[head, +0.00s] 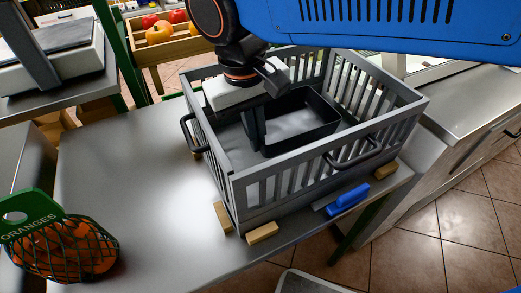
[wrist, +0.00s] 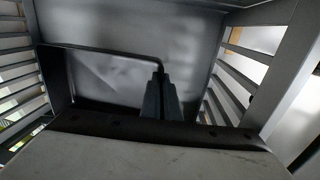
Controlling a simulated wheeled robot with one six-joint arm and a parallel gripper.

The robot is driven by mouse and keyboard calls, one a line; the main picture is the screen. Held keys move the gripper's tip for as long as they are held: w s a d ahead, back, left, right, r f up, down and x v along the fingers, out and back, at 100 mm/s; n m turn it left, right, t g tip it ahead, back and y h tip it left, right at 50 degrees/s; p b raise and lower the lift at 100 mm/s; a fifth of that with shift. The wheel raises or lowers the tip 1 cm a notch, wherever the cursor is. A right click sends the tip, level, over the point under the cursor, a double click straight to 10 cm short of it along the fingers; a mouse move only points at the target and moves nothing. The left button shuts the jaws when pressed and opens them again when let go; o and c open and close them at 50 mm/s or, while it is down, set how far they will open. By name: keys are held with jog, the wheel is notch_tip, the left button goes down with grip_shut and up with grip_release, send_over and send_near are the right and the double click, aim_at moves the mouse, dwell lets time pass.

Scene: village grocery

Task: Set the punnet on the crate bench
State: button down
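The punnet (head: 300,122) is a black, open, empty tray inside a grey slatted crate (head: 285,187). It also shows in the wrist view (wrist: 105,51). My gripper (head: 256,138) reaches down into the crate at the punnet's left side in the head view. In the wrist view its two dark fingers (wrist: 162,98) stand close together on either side of the punnet's rim, shut on its wall. Whether the punnet touches the crate floor I cannot tell. The crate stands on a metal-topped bench (head: 120,180), which is bare to the crate's left.
A net of oranges (head: 65,250) lies at the bench's front left. Wooden blocks (head: 262,233) sit at the crate's foot, with a blue-handled tool (head: 348,200) beside it. The crate's walls and black handles (head: 353,155) surround the punnet. A produce box (head: 165,45) stands behind.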

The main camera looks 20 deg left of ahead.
jog(key=shift+f, duration=2.4)
jog(key=shift+f, duration=0.15)
jog(key=c, duration=2)
grip_release()
